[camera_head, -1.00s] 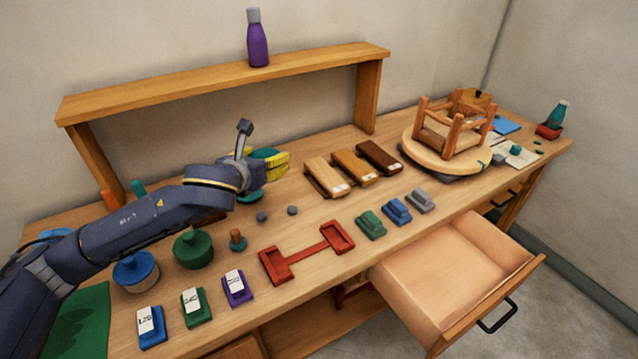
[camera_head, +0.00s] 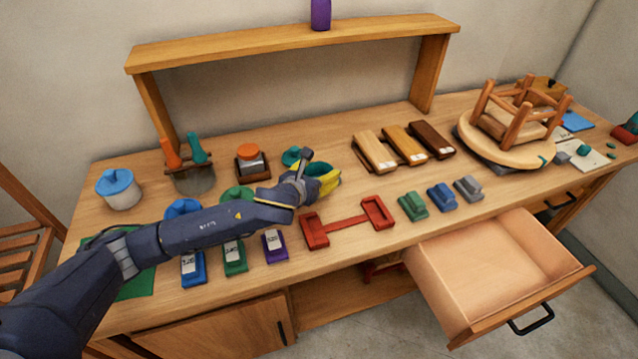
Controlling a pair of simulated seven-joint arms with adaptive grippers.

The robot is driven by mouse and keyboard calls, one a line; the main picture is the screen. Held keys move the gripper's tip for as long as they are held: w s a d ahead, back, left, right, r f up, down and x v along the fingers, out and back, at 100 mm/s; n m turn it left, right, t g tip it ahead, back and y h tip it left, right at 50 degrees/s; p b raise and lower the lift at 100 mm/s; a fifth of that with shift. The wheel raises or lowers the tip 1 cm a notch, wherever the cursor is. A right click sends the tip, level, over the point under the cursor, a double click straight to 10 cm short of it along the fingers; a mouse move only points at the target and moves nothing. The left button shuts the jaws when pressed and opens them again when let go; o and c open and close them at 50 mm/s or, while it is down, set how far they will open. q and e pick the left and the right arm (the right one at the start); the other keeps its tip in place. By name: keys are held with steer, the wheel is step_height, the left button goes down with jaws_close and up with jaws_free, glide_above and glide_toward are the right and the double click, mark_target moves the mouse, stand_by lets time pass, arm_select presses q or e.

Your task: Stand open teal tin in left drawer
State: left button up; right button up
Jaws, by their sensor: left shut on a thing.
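My left gripper (camera_head: 327,182), with yellow fingertips, is above the middle of the bench behind the red frame. It is shut on a small teal thing (camera_head: 318,167), mostly hidden by the fingers; I cannot tell whether this is the tin or its lid. Another teal round piece (camera_head: 291,156) sits on the bench just behind the gripper, partly covered by it. An open, empty wooden drawer (camera_head: 490,270) sticks out from the bench front at the right. My right gripper is not in view.
A red two-ended frame (camera_head: 347,224) and green, blue and grey blocks (camera_head: 441,197) lie between gripper and drawer. Wooden blocks (camera_head: 403,150) lie behind. An upturned stool (camera_head: 510,130) stands at the right. A purple bottle (camera_head: 321,12) is on the shelf.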

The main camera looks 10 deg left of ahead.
arm_select(q)
steer(key=shift+f, duration=2.1)
steer(key=shift+f, duration=0.1)
steer(key=o, duration=1.3)
steer(key=shift+c, duration=0.2)
steer(key=shift+o, duration=0.6)
steer(key=shift+v, duration=2.05)
